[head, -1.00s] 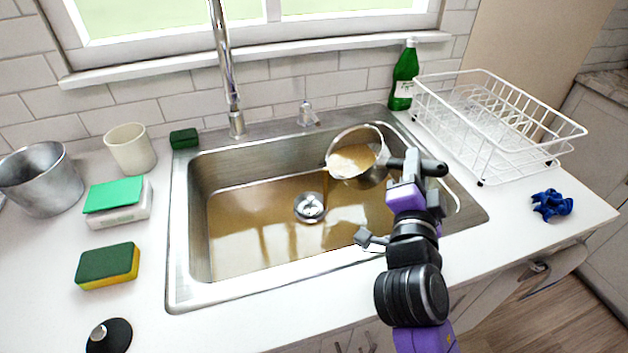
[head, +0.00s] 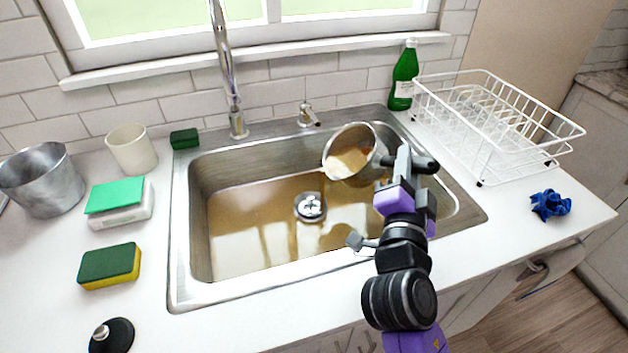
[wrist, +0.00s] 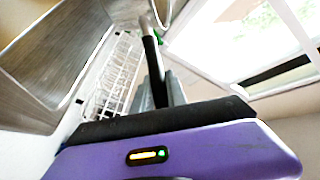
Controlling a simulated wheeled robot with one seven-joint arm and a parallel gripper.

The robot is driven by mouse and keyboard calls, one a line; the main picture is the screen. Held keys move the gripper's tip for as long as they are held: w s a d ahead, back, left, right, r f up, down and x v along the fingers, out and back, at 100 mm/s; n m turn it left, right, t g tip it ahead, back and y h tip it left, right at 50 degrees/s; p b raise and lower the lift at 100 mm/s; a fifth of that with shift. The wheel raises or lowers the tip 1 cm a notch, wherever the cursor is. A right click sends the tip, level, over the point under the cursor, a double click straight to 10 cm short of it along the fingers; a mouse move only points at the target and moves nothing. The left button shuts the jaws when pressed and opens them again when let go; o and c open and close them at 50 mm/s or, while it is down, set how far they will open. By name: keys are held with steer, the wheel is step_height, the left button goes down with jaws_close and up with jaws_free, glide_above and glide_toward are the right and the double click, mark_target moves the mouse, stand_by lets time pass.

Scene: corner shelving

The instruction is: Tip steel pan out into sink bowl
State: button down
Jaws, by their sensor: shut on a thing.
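The steel pan (head: 351,136) is held over the right half of the sink bowl, tilted with its mouth facing left and toward the camera. Brown liquid shows inside it, and no stream from its rim is visible. The steel sink bowl (head: 215,170) has brown liquid across its floor around the drain (head: 310,207). My gripper (head: 408,165) is shut on the pan's dark handle at the right side of the bowl. In the wrist view a dark handle (wrist: 151,62) runs away from the gripper; the pan's inside is hidden there.
A tall faucet (head: 228,80) stands behind the sink. A white dish rack (head: 490,150) and a green bottle (head: 403,75) are at the right. A metal pot (head: 42,182), beige cup (head: 132,150) and sponges (head: 110,265) stand left. The front right counter is mostly clear.

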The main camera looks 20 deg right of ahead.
steer(key=shift+a+r+n+t+p, duration=0.95)
steer(key=shift+a+r+n, duration=0.35)
steer(key=shift+a+n, duration=0.2)
stand_by(0.5)
steer(key=shift+a, duration=0.1)
steer(key=shift+a+r+n+t, duration=0.25)
steer(key=shift+a+n, duration=0.1)
steer(key=shift+n, duration=0.15)
steer(key=shift+a+r+n+t+p, duration=0.2)
steer(key=shift+a+n+p, duration=0.2)
steer(key=shift+a, duration=0.05)
steer(key=shift+a+r+n+t+p, duration=0.2)
steer(key=shift+a+n+p, duration=0.15)
steer(key=shift+a+n, duration=0.05)
steer(key=shift+a+r+n+t+y+p, duration=0.25)
steer(key=shift+a+n+t+y+p, duration=0.15)
steer(key=shift+a+n, duration=0.3)
